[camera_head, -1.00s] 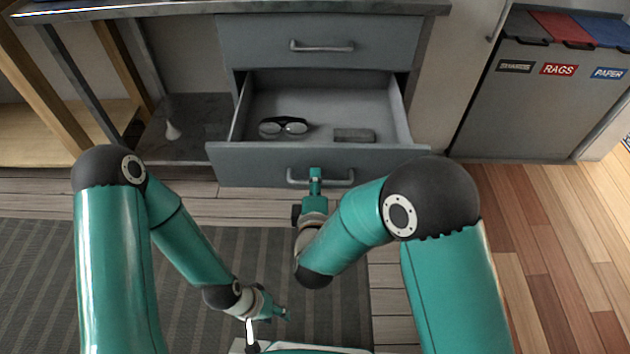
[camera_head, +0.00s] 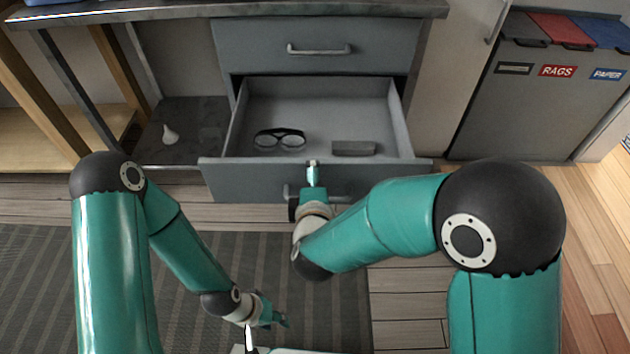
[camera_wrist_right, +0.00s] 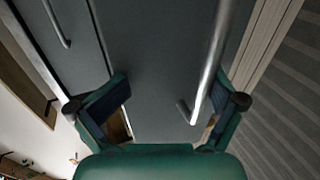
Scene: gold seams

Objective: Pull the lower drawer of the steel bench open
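The steel bench's lower drawer (camera_head: 225,180) is pulled well out, its inside showing below the shut upper drawer (camera_head: 385,45). Its bar handle (camera_head: 340,198) is partly hidden by my right gripper (camera_head: 313,170), which is at the drawer front. In the right wrist view, the fingers of my right gripper (camera_wrist_right: 172,85) are spread apart. The handle (camera_wrist_right: 207,75) runs between them, closer to the right-hand finger, with no clear grip on it. My left gripper (camera_head: 278,318) hangs low over the striped mat, away from the drawer; its fingers are too small to read.
Dark goggles (camera_head: 279,138) and a grey block (camera_head: 353,148) lie in the drawer. A small white object (camera_head: 170,134) stands on the bench's lower shelf. Grey bins (camera_head: 540,110) stand at the right. A striped mat (camera_head: 130,275) covers the floor in front.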

